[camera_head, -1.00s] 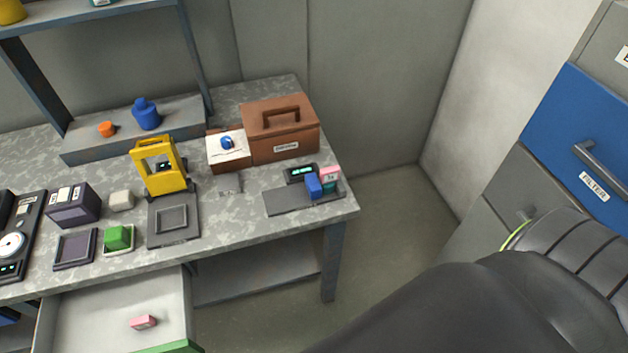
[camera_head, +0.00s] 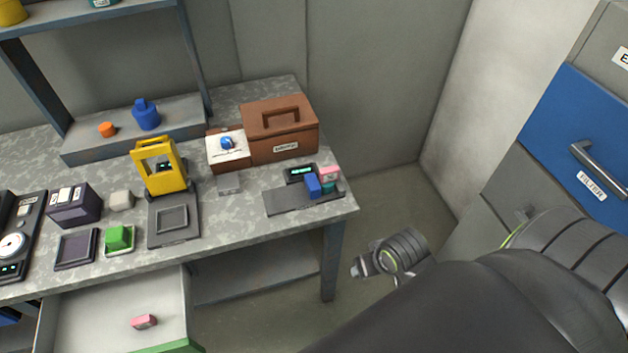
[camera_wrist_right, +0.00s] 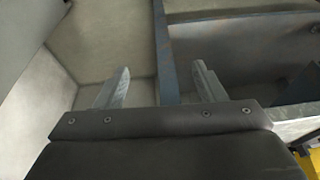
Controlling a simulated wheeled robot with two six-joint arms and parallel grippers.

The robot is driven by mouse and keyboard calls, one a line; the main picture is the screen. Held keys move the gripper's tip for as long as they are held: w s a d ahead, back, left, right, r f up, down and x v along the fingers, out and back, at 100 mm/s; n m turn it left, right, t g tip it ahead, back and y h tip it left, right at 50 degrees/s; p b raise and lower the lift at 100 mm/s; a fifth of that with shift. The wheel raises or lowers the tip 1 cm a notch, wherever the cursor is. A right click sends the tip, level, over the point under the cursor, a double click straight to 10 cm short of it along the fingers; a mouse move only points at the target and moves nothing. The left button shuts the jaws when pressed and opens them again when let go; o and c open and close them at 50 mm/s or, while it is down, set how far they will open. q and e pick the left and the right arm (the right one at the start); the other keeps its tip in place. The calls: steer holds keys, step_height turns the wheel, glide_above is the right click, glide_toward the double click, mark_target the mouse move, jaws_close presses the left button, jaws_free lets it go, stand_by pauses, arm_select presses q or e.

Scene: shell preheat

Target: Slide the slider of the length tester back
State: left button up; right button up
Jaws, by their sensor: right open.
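The length tester (camera_head: 285,203) is a dark plate with a small lit display (camera_head: 301,173) at the right end of the grey table. A blue block, apparently its slider (camera_head: 312,184), stands on the plate, close to a pink and teal piece (camera_head: 329,176). My right arm comes in from the right, and its wrist end (camera_head: 388,257) is right of the table's front corner, apart from the tester. In the right wrist view my right gripper (camera_wrist_right: 160,88) is open, with nothing between its fingers. The tester cannot be made out there. My left gripper is not in view.
A brown toolbox (camera_head: 292,147) stands behind the tester. A drawer (camera_head: 90,315) is open below the table. Blue and grey drawers (camera_head: 575,135) stand at right. Floor is clear beside the table.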

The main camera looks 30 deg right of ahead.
steer(key=w+d+r+m+g+y, duration=0.1)
steer(key=w+r+m, duration=0.3)
steer(key=w, duration=0.3)
steer(key=w+d+r+m+y, duration=0.1)
steer(key=w+r+m+y, duration=0.1)
steer(key=w+r+m, duration=0.4)
steer(key=m+g+y, duration=0.1)
steer(key=m+y, duration=0.1)
steer(key=m, duration=0.6)
glide_toward(314, 181)
steer(key=x, duration=1)
steer(key=shift+f, duration=0.1)
steer(key=shift+c, duration=0.2)
steer(key=c, duration=1.1)
steer(key=a+p, duration=0.2)
steer(key=a, duration=0.1)
steer(key=shift+w+a+r+p, duration=0.2)
steer(key=shift+w+a+p, duration=0.1)
steer(key=shift+w, duration=0.1)
steer(key=shift+a, duration=0.3)
steer(key=shift+w+f, duration=0.1)
steer(key=shift+f, duration=0.1)
steer(key=shift+a, duration=0.1)
